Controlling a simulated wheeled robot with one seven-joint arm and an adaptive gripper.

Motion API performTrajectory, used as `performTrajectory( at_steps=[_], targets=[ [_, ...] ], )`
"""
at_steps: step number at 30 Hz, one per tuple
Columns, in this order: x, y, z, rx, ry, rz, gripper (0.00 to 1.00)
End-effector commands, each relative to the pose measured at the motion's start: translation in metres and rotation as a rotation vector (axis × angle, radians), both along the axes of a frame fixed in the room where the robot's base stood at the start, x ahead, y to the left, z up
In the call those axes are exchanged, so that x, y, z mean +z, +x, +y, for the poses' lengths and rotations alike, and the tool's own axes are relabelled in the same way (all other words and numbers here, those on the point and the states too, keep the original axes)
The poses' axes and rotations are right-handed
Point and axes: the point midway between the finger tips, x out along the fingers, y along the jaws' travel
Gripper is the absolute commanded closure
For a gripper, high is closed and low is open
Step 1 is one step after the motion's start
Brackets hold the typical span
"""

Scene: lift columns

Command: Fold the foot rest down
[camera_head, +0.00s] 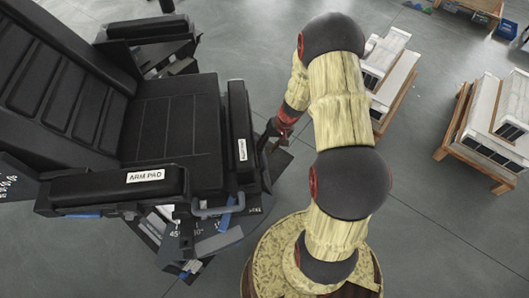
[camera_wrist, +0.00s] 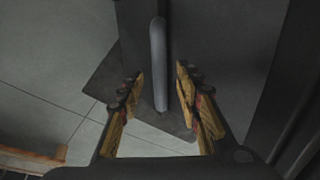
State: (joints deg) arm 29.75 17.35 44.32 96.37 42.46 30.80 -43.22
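A black reclining chair (camera_head: 165,125) fills the left of the head view. An upright black panel with a small white label, apparently the foot rest (camera_head: 240,122), stands folded up against the seat's front edge. My gripper (camera_head: 272,133) is just right of this panel, partly hidden by my arm. In the wrist view, my gripper (camera_wrist: 155,88) is open, with a finger on each side of a grey rounded bar (camera_wrist: 158,62). The bar runs lengthwise between the fingers, with a visible gap on both sides. A dark panel lies behind it. Contact cannot be seen.
The arm pad (camera_head: 115,187) is on the chair's near side, with a grey bent handle (camera_head: 218,207) below its front end. Wooden pallets with white boxes (camera_head: 497,112) stand at the right. Grey floor (camera_head: 440,235) is clear at the lower right.

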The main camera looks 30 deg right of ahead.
Motion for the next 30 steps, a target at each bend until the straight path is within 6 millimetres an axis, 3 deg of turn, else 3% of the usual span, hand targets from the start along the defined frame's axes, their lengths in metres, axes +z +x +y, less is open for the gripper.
performTrajectory(
  at_steps=[6, 16, 30],
  targets=[
    [-0.021, 0.004, 0.006, 0.0, 0.0, 0.0, 0.65],
    [-0.023, 0.004, 0.007, 0.0, 0.0, -0.001, 0.65],
    [-0.023, 0.004, 0.008, 0.0, 0.0, -0.001, 0.92]
  ],
)
